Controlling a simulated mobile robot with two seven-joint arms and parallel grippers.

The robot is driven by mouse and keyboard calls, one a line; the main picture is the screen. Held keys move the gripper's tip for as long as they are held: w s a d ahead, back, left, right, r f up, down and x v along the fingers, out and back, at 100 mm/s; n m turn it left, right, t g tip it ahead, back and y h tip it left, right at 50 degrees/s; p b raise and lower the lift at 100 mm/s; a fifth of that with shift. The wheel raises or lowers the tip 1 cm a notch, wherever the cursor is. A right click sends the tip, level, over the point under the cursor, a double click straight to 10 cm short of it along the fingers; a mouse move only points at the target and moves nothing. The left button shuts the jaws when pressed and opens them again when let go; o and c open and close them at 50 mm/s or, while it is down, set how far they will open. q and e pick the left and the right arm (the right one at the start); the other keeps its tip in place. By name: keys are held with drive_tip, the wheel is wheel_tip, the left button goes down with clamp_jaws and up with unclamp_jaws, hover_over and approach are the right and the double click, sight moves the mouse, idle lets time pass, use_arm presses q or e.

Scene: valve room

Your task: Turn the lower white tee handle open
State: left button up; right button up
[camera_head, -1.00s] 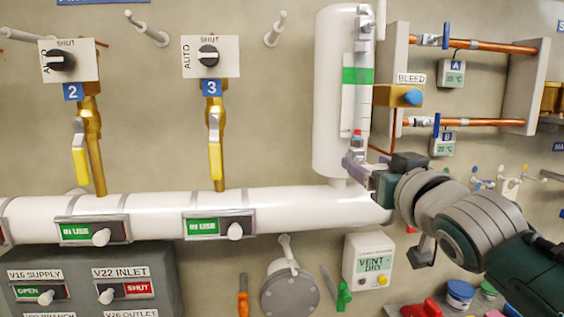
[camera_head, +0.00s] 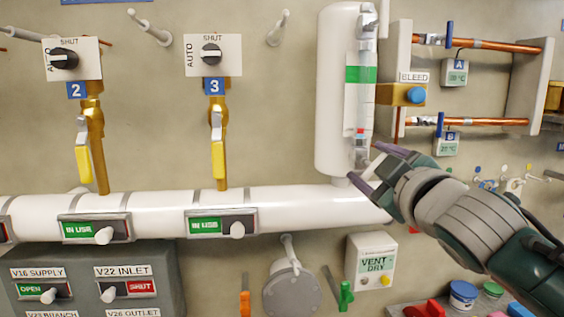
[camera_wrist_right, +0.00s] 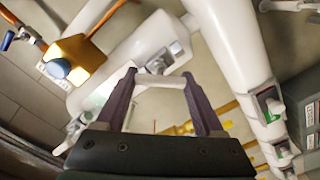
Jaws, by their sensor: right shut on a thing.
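The lower white tee handle (camera_wrist_right: 163,81) shows in the wrist view as a pale bar running across between my purple fingertips. My right gripper (camera_wrist_right: 161,84) is shut on it, one finger at each end of the bar. In the head view my right gripper (camera_head: 363,162) is at the foot of the sight glass (camera_head: 359,100), by the lower metal valve fitting (camera_head: 361,156). There the fingers hide most of the handle. The upper white tee handle (camera_head: 384,18) stands upright beside the upper fitting (camera_head: 366,20). My left gripper is not in view.
A white vertical vessel (camera_head: 333,90) stands left of the sight glass. The white horizontal pipe (camera_head: 300,207) runs below. A brass bleed block (camera_head: 391,95) with a blue knob and copper pipes (camera_head: 490,122) lie to the right. A vent-dry box (camera_head: 371,262) hangs below.

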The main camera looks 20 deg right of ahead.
drive_tip(key=n, duration=0.4)
drive_tip(key=shift+f+n, duration=0.1)
drive_tip(key=shift+n, duration=0.2)
drive_tip(key=shift+f+n, duration=0.1)
drive_tip(key=shift+n, duration=1.9)
drive_tip(key=o, duration=1.4)
drive_tip(key=shift+s+a, duration=0.1)
